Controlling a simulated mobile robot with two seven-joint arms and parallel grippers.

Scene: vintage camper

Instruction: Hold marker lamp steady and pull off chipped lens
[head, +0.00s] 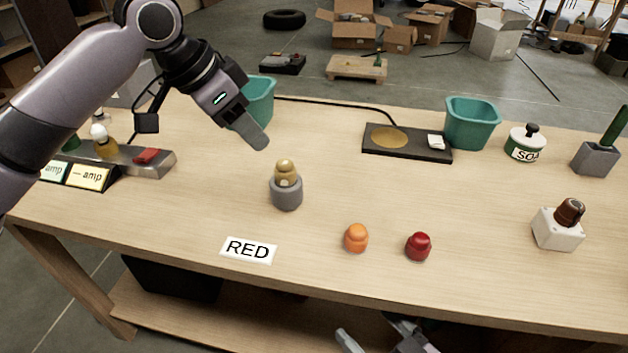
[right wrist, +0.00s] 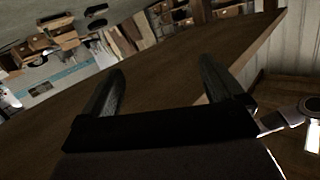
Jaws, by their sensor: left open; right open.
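A round grey lamp base (head: 287,195) with a tan, knobbed lens (head: 285,171) on top stands upright mid-table in the head view. Any chip on the lens is too small to tell. My left gripper (head: 256,135) is open above and left of it, apart from it, pointing down-right; one finger mostly hides the other. My right gripper (head: 380,340) is open and empty below the table's front edge; its two spread fingers also show in the right wrist view (right wrist: 165,88). A loose orange lens (head: 356,238) and a loose red lens (head: 418,247) sit at the front.
A "RED" card (head: 248,250) lies in front. A white block (head: 556,231) with a brown tilted top is at right. Behind are a black tray (head: 405,154), teal bins (head: 472,124) and a soap jar (head: 525,145). A metal rack (head: 150,163) is at left.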

